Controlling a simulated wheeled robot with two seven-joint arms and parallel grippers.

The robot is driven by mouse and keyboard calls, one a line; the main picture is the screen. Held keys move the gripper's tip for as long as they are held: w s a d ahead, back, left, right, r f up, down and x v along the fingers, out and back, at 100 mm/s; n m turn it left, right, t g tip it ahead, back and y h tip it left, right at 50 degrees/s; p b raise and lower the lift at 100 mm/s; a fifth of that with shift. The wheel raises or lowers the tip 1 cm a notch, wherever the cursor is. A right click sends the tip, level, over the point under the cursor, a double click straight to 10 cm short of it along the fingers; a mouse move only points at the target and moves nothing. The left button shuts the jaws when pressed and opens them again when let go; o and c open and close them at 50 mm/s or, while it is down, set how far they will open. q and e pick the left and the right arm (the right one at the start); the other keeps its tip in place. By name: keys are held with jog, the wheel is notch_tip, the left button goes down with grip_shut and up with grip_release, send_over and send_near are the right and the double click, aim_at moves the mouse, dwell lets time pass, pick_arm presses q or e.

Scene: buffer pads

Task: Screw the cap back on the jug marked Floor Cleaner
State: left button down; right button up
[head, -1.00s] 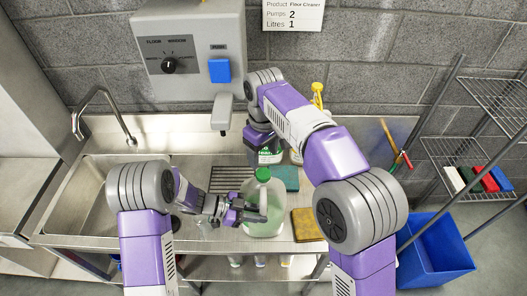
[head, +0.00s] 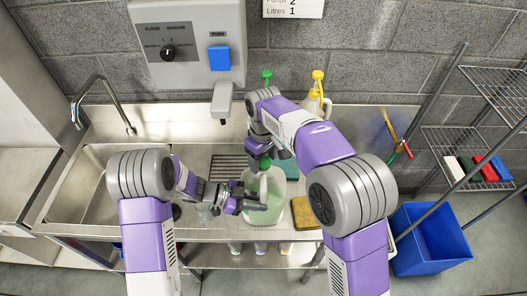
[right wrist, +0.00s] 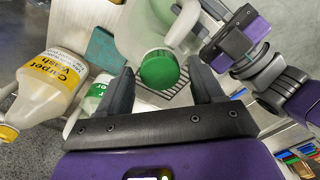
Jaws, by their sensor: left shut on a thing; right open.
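The jug (head: 259,211) is translucent with pale green liquid and stands upright at the front of the steel counter; I cannot read its mark. Its green cap (right wrist: 158,70) sits at the jug's mouth in the right wrist view; I cannot tell how tight it is. My left gripper (head: 250,205) is shut on the jug, and it also shows at the upper right of the right wrist view (right wrist: 228,50). My right gripper (right wrist: 160,88) is open just above the cap, with a finger on either side of it. In the head view my right arm partly hides the cap.
A yellow-topped Carpet Wash bottle (right wrist: 48,80) and a bottle with a green pump (head: 266,76) stand behind. A brown sponge (head: 304,213) and a teal pad (head: 292,172) lie to the right. The sink (head: 100,190) is left; the dispenser (head: 190,45) hangs above.

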jog(key=shift+f, duration=0.1)
jog(key=c, duration=1.1)
jog(key=o, duration=1.2)
jog(key=shift+o, duration=0.2)
notch_tip(320, 180, up, 12)
pick_arm(q)
jog(key=c, duration=0.9)
grip_release()
pick_arm(e)
jog(key=shift+s, duration=0.1)
pick_arm(q)
jog(key=shift+o, duration=0.2)
